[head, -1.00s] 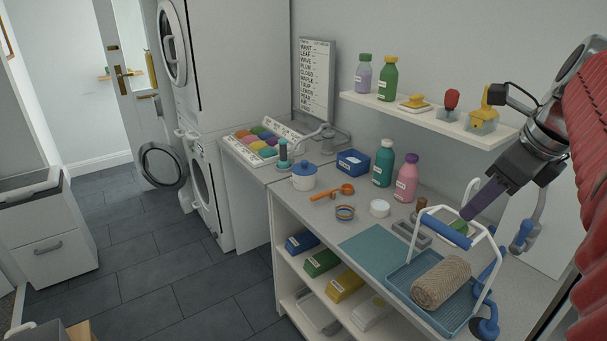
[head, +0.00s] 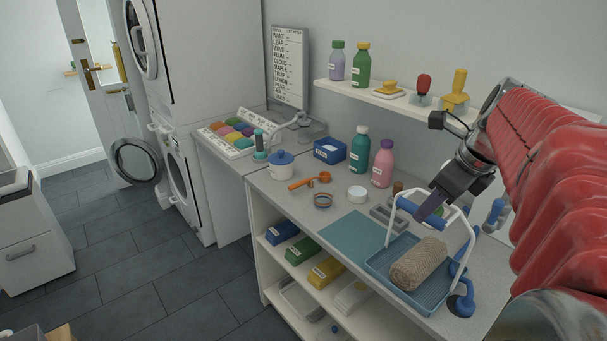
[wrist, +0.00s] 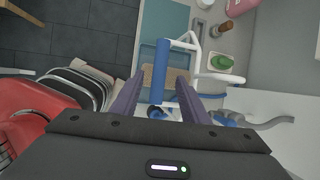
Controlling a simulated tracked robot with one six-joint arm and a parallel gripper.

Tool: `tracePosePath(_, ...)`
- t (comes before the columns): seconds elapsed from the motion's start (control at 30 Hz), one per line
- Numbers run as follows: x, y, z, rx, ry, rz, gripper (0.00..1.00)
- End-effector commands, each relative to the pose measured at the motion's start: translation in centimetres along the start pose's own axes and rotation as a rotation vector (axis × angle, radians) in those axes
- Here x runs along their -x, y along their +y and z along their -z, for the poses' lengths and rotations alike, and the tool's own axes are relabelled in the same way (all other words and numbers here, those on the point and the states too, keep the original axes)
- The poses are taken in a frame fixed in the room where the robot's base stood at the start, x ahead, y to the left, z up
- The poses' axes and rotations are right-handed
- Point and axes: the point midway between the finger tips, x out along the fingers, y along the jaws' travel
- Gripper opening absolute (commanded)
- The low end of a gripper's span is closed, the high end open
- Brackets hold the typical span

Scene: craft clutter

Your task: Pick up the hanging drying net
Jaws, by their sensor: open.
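The drying net looks like a blue mesh tray (head: 378,268) on the bench front, under a white frame with a blue grip bar (head: 420,212). A rolled tan bundle (head: 418,264) lies in it. My gripper (head: 430,208) is at the grip bar, its purple fingers pointing down and left. In the wrist view, the open gripper (wrist: 158,88) has one finger on each side of the blue grip bar (wrist: 160,72), with gaps visible. The net (wrist: 148,54) shows below the bar, partly hidden by it and the fingers. I cannot tell whether the fingers touch the bar.
A teal mat (head: 352,236) lies left of the net. A grey holder (head: 388,217), white jar (head: 357,194) and pink bottle (head: 382,164) stand behind it. A blue clamp-like stand (head: 462,296) is close at the right. A wall shelf (head: 400,104) is above the bench.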

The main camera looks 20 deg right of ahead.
Motion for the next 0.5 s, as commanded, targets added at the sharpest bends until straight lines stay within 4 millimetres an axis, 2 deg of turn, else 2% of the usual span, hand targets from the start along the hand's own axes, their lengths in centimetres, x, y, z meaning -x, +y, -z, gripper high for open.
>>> tracePosePath(0.27,-0.2,0.0,0.0,0.0,0.0,-0.001,0.41)
tracePosePath(0.5,-2.7,0.2,0.0,0.0,0.001,-0.004,0.41)
